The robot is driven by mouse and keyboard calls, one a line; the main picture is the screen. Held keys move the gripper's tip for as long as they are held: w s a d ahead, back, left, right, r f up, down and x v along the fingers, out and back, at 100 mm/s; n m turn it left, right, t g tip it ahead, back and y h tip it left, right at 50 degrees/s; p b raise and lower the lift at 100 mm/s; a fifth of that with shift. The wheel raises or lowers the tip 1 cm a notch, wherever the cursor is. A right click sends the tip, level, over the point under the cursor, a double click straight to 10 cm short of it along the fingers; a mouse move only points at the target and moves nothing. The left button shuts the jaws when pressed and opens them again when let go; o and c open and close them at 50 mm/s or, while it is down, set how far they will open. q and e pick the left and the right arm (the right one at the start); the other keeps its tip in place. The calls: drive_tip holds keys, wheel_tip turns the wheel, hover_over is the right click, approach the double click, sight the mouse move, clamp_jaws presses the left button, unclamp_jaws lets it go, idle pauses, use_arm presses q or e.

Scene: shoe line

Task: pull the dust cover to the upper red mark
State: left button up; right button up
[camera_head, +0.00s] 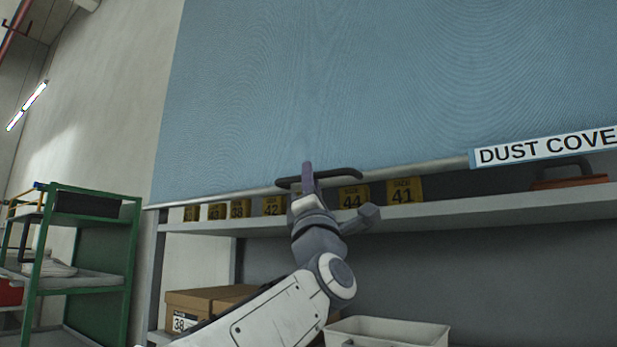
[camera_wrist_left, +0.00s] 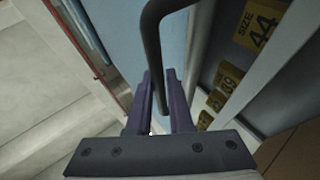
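The blue dust cover (camera_head: 330,80) hangs over the upper part of the shelf unit, with a pale bottom bar (camera_head: 420,166) and a "DUST COVER" label (camera_head: 545,147). Its dark handle (camera_head: 345,175) is at the bar. My left gripper (camera_head: 308,172) reaches up to the handle from below. In the left wrist view the handle (camera_wrist_left: 152,40) runs between the two purple fingers (camera_wrist_left: 160,92), which appear closed on it. I cannot make out a red mark for certain. My right gripper is not in view.
Yellow size tags (camera_head: 404,191) line the shelf edge (camera_head: 450,212). Below stand cardboard boxes (camera_head: 205,298) and a white bin (camera_head: 390,330). A green rack (camera_head: 90,245) stands at the left. A red object with a dark handle (camera_head: 568,180) sits on the shelf at right.

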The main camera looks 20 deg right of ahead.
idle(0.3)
use_arm(q)
drive_tip(key=shift+s+a+f+b, duration=0.1)
drive_tip(key=shift+s+f+b, duration=0.25)
drive_tip(key=shift+f, duration=0.15)
drive_tip(key=shift+b+v, duration=0.6)
drive_tip(key=shift+v, duration=4.05)
